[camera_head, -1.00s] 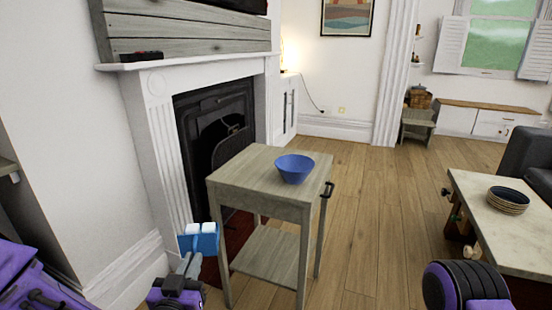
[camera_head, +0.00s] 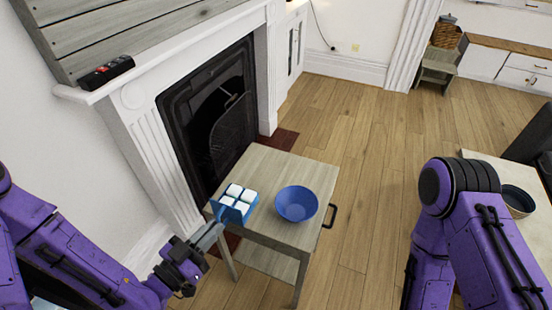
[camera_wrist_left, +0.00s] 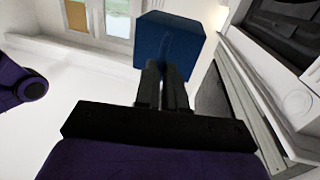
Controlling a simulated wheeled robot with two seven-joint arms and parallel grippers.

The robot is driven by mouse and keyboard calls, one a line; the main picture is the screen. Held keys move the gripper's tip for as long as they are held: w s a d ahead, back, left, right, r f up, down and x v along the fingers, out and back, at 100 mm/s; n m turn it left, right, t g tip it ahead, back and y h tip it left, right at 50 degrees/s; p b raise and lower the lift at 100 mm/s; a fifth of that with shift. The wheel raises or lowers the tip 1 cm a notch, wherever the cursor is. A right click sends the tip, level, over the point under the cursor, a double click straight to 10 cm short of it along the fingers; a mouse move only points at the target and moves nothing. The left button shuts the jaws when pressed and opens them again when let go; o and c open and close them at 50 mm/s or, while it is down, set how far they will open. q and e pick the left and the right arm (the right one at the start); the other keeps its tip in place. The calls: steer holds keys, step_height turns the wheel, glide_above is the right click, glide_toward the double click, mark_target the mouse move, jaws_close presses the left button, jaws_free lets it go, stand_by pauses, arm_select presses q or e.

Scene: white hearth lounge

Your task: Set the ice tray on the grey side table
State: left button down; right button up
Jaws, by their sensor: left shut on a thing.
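The ice tray (camera_head: 243,211) is blue with white cubes in it. My left gripper (camera_head: 216,233) is shut on it from the near left. In the head view the tray overlaps the near-left corner of the grey side table (camera_head: 271,166); I cannot tell whether it touches the top. In the left wrist view the tray's blue side (camera_wrist_left: 172,42) is at the tips of my left gripper (camera_wrist_left: 163,85), and the cubes are hidden. My right arm shows at the right, but its gripper is out of view.
A blue bowl (camera_head: 296,204) stands on the table, right of the tray. The table's far part is bare. The fireplace (camera_head: 212,120) is just behind to the left. A pale table (camera_head: 510,180) with dark dishes is at the right. Open wooden floor lies between.

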mark_target(221, 208)
arm_select(q)
steer(key=w+f+b, duration=0.2)
steer(key=b, duration=0.3)
steer(key=shift+w, duration=0.15)
steer(key=w+b, duration=0.1)
steer(key=w, duration=0.1)
steer(key=w+f+b, duration=0.1)
steer(key=w, duration=0.1)
steer(key=w+f+b, duration=0.1)
steer(key=w, duration=0.1)
steer(key=shift+w+f, duration=0.1)
steer(key=shift+w, duration=0.3)
steer(key=w+f, duration=0.4)
steer(key=f, duration=0.1)
steer(key=shift+a, duration=0.1)
steer(key=f, duration=0.3)
steer(key=shift+w+f, duration=0.2)
steer(key=shift+w, duration=0.05)
steer(key=c, duration=1.2)
jaws_free()
